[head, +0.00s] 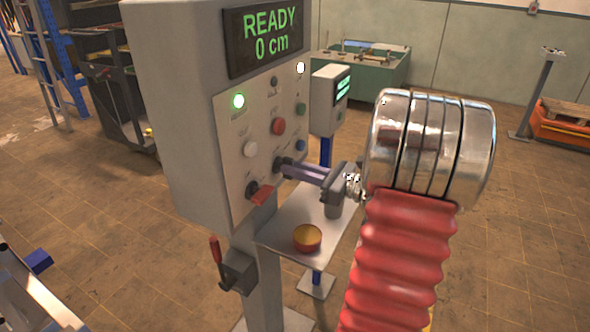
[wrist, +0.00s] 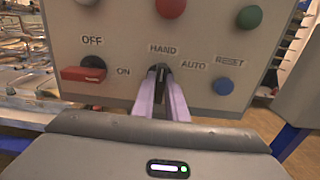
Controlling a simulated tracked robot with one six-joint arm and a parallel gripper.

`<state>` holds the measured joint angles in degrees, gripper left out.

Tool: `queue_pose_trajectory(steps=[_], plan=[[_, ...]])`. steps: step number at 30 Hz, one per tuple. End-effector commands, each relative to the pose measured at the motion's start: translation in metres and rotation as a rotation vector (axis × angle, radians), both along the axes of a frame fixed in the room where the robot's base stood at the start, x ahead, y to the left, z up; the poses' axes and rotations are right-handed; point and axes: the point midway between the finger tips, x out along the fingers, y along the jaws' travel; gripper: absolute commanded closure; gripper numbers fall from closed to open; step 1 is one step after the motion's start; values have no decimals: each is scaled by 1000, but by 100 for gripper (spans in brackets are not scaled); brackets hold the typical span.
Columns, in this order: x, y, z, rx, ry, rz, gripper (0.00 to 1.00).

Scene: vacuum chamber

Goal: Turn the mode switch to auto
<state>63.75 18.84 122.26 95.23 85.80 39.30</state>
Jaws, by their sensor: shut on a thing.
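The mode switch is a small black knob (wrist: 161,75) on the grey control panel (wrist: 118,50), below the HAND label and left of the AUTO label in the wrist view. The knob stands about upright, with its top toward HAND. My gripper (wrist: 161,84) has one lavender finger on each side of the knob and is shut on it. In the head view my gripper (head: 286,165) reaches the panel from the right, and its fingers mostly hide the switch.
A red OFF/ON switch (wrist: 83,74) sits left of the knob, and a blue RESET button (wrist: 222,85) sits right. White, red and green buttons are above. The display (head: 263,38) reads READY 0 cm.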

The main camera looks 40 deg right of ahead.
Motion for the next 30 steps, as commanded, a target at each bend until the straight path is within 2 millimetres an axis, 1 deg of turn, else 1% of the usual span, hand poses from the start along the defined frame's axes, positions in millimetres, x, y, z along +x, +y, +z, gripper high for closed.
queue_pose_trajectory(steps=[5, 11, 17, 30], plan=[[0, -1, 0, 41, 14, 0, 100], [0, -1, 0, 137, 49, -1, 100], [1, -2, 0, 284, 101, -1, 100], [2, -3, -2, 672, 240, -1, 100]])
